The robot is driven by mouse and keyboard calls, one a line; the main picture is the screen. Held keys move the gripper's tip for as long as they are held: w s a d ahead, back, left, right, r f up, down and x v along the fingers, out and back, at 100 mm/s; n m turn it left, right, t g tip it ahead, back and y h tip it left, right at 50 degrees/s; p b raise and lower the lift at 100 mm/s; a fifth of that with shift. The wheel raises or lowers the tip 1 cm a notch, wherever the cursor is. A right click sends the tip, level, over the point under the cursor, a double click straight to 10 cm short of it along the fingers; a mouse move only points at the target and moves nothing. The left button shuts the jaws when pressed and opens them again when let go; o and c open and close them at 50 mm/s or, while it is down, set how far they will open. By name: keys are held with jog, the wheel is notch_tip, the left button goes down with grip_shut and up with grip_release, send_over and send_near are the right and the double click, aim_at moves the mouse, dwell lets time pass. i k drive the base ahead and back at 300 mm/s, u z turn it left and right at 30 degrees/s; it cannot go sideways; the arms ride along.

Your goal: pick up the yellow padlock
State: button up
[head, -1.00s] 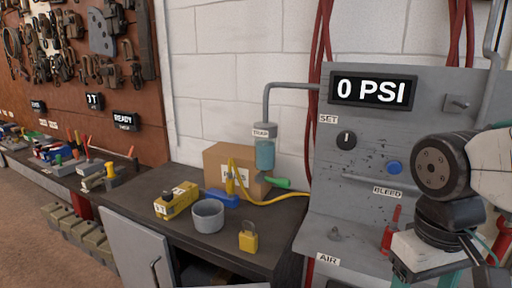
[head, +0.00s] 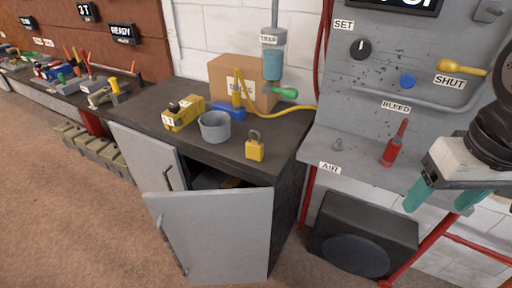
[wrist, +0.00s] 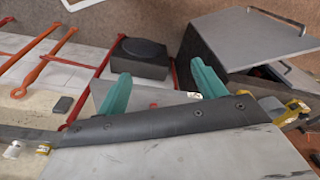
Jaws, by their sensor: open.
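The yellow padlock (head: 255,151) stands upright on the dark bench top near its front right edge, its grey shackle up. My gripper (head: 437,206) is at the right in the head view, in front of the grey panel. It is well to the right of the padlock and apart from it. Its two teal fingers are spread with nothing between them. The fingers also show in the wrist view (wrist: 161,70). A small yellow thing lies at the right there (wrist: 297,106); I cannot tell whether it is the padlock.
A grey cup (head: 215,127), a yellow box-shaped tool (head: 184,114) and a cardboard box (head: 226,73) stand behind and left of the padlock. A cabinet door (head: 215,235) hangs open below.

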aim_at(254, 149)
jog(key=u, duration=0.55)
jog(key=k, duration=0.65)
jog(key=u, duration=1.35)
jog(key=i, duration=1.15)
jog(key=z, duration=0.5)
jog(key=i, duration=0.55)
jog(key=z, duration=0.65)
